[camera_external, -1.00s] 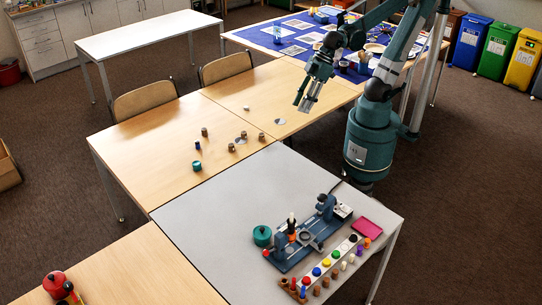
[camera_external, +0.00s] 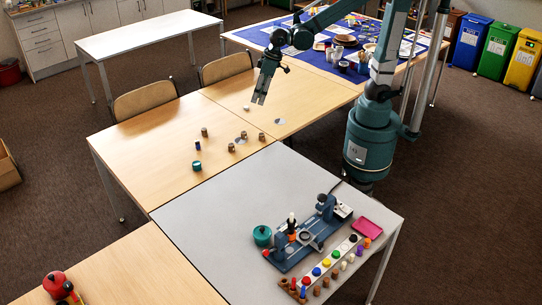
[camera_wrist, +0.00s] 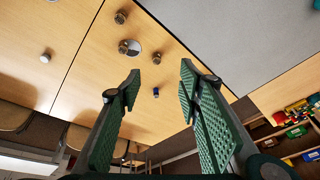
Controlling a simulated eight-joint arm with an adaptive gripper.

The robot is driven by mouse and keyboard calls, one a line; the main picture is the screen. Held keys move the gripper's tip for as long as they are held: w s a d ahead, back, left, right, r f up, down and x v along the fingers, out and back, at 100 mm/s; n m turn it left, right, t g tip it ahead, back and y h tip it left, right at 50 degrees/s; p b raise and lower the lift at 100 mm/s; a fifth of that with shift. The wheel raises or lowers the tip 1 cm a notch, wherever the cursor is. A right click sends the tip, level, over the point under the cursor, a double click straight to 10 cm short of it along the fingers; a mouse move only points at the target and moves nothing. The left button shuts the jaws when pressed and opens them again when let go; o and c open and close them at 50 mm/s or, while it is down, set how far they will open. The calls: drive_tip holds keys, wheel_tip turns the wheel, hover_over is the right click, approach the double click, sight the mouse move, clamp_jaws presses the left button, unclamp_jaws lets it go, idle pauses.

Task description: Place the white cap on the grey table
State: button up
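A small white piece that looks like the white cap (camera_external: 246,108) lies on the wooden table. It also shows as a small white dot at the left of the wrist view (camera_wrist: 45,57). My gripper (camera_external: 259,100) hangs above that table, close to the cap in the outside view but apart from it. In the wrist view my gripper (camera_wrist: 159,68) has its two fingers spread with nothing between them. The grey table (camera_external: 195,220) stands in front; a bare part of it shows at the upper right of the wrist view (camera_wrist: 250,35).
Several brown pieces (camera_external: 204,132), a blue piece (camera_external: 197,145) and a green pot (camera_external: 196,166) stand on the wooden table (camera_external: 150,160). The grey table holds a blue fixture (camera_external: 313,240), another green pot (camera_external: 262,236) and a row of coloured caps. Its left part is clear.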

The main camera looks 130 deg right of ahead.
drive_tip(key=s+d+f+m+g, duration=0.1)
drive_tip(key=s+d+f+m, duration=0.2)
drive_tip(key=d, duration=0.9)
drive_tip(key=m+g+y, duration=0.2)
drive_tip(key=m, duration=0.5)
approach(246, 107)
drive_tip(key=shift+w+f, duration=0.1)
drive_tip(key=shift+w, duration=0.1)
drive_tip(key=shift+s+d+f, duration=0.2)
drive_tip(key=shift+s+f, duration=0.05)
drive_tip(key=shift+s, duration=0.05)
drive_tip(key=shift+f, duration=1.25)
drive_tip(key=shift+f, duration=0.1)
